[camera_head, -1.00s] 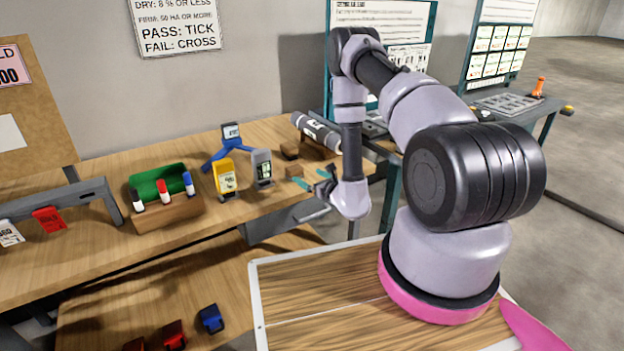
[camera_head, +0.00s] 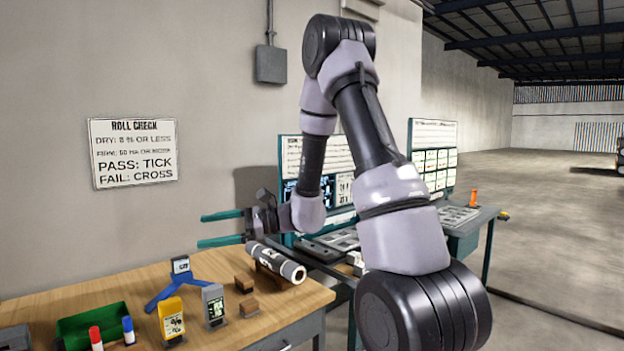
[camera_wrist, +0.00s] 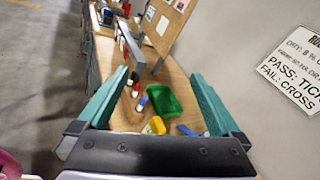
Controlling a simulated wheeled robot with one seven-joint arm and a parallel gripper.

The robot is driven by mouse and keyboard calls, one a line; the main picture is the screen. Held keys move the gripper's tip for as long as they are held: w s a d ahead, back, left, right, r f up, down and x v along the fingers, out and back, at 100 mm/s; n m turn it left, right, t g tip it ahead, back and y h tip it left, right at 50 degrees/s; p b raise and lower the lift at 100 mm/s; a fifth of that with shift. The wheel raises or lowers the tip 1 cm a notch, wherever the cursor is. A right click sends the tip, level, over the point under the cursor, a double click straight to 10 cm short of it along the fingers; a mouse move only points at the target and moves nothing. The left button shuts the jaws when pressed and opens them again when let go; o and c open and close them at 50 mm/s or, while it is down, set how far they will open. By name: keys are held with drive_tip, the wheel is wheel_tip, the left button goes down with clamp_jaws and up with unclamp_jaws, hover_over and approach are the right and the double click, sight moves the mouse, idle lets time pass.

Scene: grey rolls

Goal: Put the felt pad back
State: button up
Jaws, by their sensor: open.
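I cannot pick out the felt pad with certainty. Two small brown blocks, one behind (camera_head: 244,282) and one in front (camera_head: 249,307), lie on the bench beside the grey roll (camera_head: 275,262); I cannot tell whether either is the pad. My gripper (camera_head: 210,229) is raised above the bench, pointing left, with its green fingers spread and nothing between them. In the wrist view its open fingers (camera_wrist: 160,78) frame the bench top, with the green tray (camera_wrist: 165,101) beyond.
A yellow meter (camera_head: 171,321), a grey meter (camera_head: 214,306) and a blue stand (camera_head: 184,284) stand on the wooden bench (camera_head: 110,285). Red and blue markers stand by the tray. A roll check sign (camera_head: 133,153) hangs on the wall. The air around my gripper is clear.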

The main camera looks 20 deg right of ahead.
drive_tip(key=s+d+r+n+g+h, duration=0.2)
drive_tip(key=s+r+n+h, duration=0.2)
drive_tip(key=s, duration=0.3)
drive_tip(key=s+d+r+n+g+h, duration=0.1)
drive_tip(key=s+d+r+n+h, duration=0.25)
drive_tip(key=s, duration=0.35)
drive_tip(key=s+d+r+n+t+h, duration=0.2)
drive_tip(key=d+r+t+h, duration=0.1)
drive_tip(key=d, duration=0.3)
drive_tip(key=s+d+r+n+t+h, duration=0.2)
drive_tip(key=s+d+r+t+h, duration=0.1)
drive_tip(key=d, duration=0.3)
drive_tip(key=shift+s+r+t+h, duration=0.3)
drive_tip(key=shift+r+t+h, duration=0.05)
drive_tip(key=shift+t+h, duration=0.1)
drive_tip(key=shift+a+n, duration=0.2)
drive_tip(key=shift+n, duration=0.05)
